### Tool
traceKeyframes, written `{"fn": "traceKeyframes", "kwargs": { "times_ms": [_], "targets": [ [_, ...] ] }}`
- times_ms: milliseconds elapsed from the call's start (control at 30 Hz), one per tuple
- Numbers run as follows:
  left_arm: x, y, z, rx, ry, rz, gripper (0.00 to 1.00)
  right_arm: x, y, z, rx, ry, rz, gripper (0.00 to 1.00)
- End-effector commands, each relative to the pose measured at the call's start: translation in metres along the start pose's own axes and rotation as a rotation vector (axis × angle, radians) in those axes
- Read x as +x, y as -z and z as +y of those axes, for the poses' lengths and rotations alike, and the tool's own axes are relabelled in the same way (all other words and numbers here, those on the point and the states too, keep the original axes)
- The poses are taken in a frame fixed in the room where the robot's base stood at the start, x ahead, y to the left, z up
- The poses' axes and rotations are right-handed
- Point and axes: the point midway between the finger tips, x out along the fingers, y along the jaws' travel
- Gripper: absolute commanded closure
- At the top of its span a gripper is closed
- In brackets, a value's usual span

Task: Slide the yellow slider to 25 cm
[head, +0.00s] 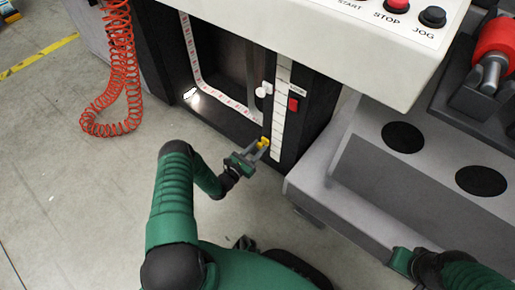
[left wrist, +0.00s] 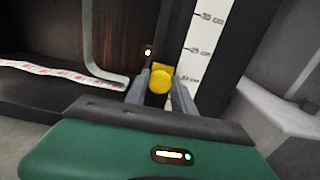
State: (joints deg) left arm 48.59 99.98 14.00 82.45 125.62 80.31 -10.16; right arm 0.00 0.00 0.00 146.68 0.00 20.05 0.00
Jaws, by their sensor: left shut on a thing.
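The yellow slider (head: 264,142) is at the lower end of the upright white scale (head: 281,105) on the machine's front. In the left wrist view the slider (left wrist: 161,77) sits beside the scale (left wrist: 205,42), level with about the 20 cm mark, below the 25 and 30 cm marks. My left gripper (head: 257,149) is shut on the slider's yellow knob, with one finger on each side in the left wrist view (left wrist: 160,90). My right gripper (head: 402,262) is at the lower right of the head view, and its fingers cannot be made out.
A control panel (head: 340,45) with buttons overhangs above. A grey machine base (head: 335,195) stands right of the scale. A coiled red hose (head: 121,70) hangs at left. Floor in front is clear.

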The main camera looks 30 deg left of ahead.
Motion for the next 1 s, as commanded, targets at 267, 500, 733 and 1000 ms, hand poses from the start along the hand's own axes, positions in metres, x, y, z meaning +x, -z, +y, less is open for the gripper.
{"fn": "traceKeyframes", "kwargs": {
  "times_ms": [267, 500, 733, 1000],
  "targets": [
    [-0.001, 0.000, 0.001, 0.000, -0.001, 0.001, 1.00, 0.000, 0.000, 0.000, 0.000, 0.000, 0.000, 0.64],
    [-0.001, 0.000, 0.001, 0.000, -0.001, 0.001, 1.00, 0.000, 0.000, 0.000, 0.000, 0.000, 0.000, 0.64],
    [-0.001, 0.001, 0.001, 0.000, -0.001, 0.001, 1.00, 0.000, 0.000, 0.000, 0.000, 0.000, 0.000, 0.64],
    [-0.001, -0.019, 0.001, -0.001, -0.003, 0.002, 1.00, -0.021, 0.005, 0.000, 0.000, 0.000, 0.000, 0.64]
  ]
}}
